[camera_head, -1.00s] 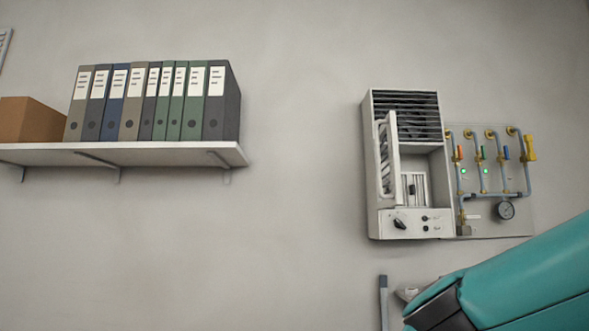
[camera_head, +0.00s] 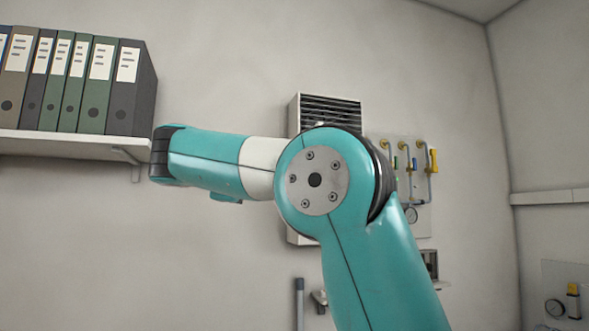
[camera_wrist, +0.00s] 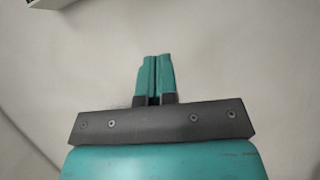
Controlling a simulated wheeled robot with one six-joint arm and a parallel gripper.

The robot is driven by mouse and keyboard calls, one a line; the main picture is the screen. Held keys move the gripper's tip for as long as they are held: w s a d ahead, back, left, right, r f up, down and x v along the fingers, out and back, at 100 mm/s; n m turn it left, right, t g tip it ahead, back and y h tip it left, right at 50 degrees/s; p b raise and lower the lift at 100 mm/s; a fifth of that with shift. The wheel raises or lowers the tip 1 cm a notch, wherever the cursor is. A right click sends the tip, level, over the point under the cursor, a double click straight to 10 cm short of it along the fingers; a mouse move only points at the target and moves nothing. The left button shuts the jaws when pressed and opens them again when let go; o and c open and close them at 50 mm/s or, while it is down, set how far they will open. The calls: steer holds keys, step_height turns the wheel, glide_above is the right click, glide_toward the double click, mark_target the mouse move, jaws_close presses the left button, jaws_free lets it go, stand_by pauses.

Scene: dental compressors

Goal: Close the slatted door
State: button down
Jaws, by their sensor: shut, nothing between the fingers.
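The white wall unit (camera_head: 330,103) with dark louvres at its top hangs on the wall in the head view. My arm hides most of it, including the slatted door. A second ago the door stood swung open at the unit's left side; how it stands now cannot be seen. My gripper shows in the wrist view (camera_wrist: 153,80), its two teal fingers shut together with nothing between them. It faces bare pale wall and touches nothing visible. The gripper does not show in the head view.
A shelf (camera_head: 75,146) with several binders (camera_head: 85,85) is on the left, close to my arm in the picture. A panel of pipes and valves (camera_head: 420,185) adjoins the unit's right side. Bare wall lies below the shelf.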

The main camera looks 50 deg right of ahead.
steer(key=s+d+r+m+g+h, duration=0.2)
steer(key=s+d+r+g+h, duration=0.1)
steer(key=s+r, duration=0.1)
steer(key=s+p+x, duration=0.1)
steer(key=p+x, duration=0.1)
steer(key=x, duration=0.4)
steer(key=s+d+p+x, duration=0.1)
steer(key=p+x, duration=0.2)
steer(key=x, duration=0.3)
steer(key=shift+s+d+f, duration=0.2)
steer(key=shift+d+f, duration=0.05)
steer(key=shift+f, duration=0.15)
